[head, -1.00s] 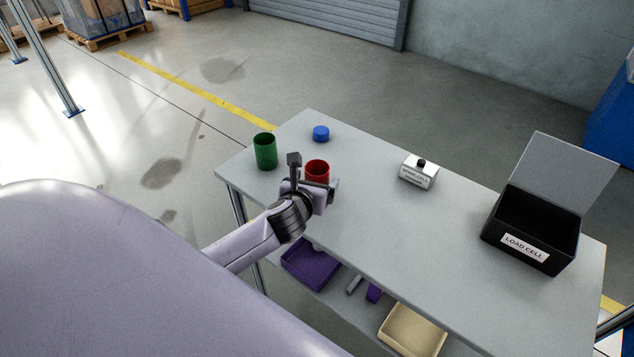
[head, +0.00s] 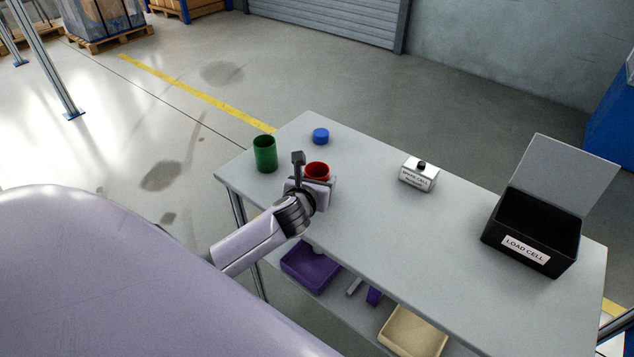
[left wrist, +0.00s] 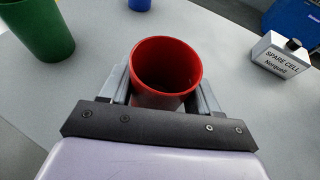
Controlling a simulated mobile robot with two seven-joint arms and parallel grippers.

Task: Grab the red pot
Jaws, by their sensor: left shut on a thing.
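The red pot (head: 317,169) stands upright near the left end of the grey table, partly hidden behind my left gripper (head: 318,180) in the head view. In the left wrist view the red pot (left wrist: 166,70) is between the two fingers of my left gripper (left wrist: 162,88). The fingers are shut on its sides, and its open top faces the camera. Whether its base touches the table is hidden. My right gripper is not in view.
A white spare cell box (head: 418,174) and an open black load cell box (head: 530,232) are to the right. The table middle (head: 400,225) is clear.

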